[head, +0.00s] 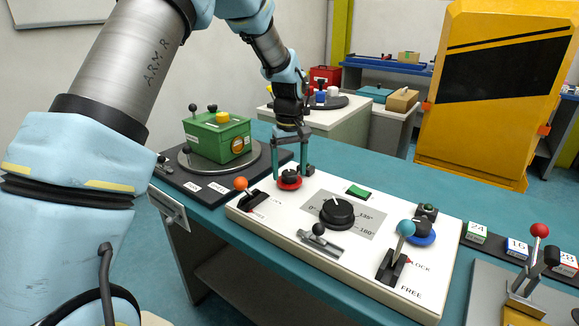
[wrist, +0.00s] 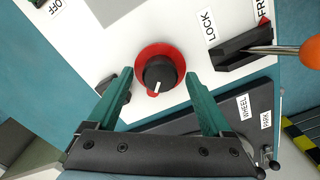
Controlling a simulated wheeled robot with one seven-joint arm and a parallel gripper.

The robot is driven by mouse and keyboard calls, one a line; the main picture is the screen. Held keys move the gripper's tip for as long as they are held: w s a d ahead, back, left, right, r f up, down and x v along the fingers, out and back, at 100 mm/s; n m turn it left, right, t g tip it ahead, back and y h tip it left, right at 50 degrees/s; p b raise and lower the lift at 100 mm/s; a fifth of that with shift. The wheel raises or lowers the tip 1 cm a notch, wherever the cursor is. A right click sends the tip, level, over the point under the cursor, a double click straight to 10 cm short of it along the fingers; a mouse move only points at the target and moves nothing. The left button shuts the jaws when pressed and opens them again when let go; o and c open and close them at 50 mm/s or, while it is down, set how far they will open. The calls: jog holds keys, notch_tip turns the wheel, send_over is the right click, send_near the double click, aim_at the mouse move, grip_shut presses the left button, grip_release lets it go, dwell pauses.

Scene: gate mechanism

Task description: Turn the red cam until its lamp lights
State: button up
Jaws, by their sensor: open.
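The red cam (head: 289,183) is a red disc with a black knob on the white panel's far left part. In the wrist view the cam (wrist: 143,57) shows a white pointer mark on its knob, and a small red lobe sticks out towards the gripper. My gripper (head: 290,166) is pointed down over the cam, open. In the wrist view its green fingers (wrist: 159,76) stand on either side of the knob with gaps. A small dark box (head: 310,169), perhaps the cam's lamp, sits just right of it; no light shows on it.
An orange-knobbed lever (head: 241,184) stands close to the cam, by a LOCK/FREE label. The panel (head: 275,222) also bears a black dial (head: 337,211), a blue-knobbed lever (head: 405,228) and a blue cam (head: 422,238). A green box (head: 216,138) on a turntable stands left.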

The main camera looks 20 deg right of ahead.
jog(key=shift+f, duration=0.1)
grip_shut()
dwell(0.7)
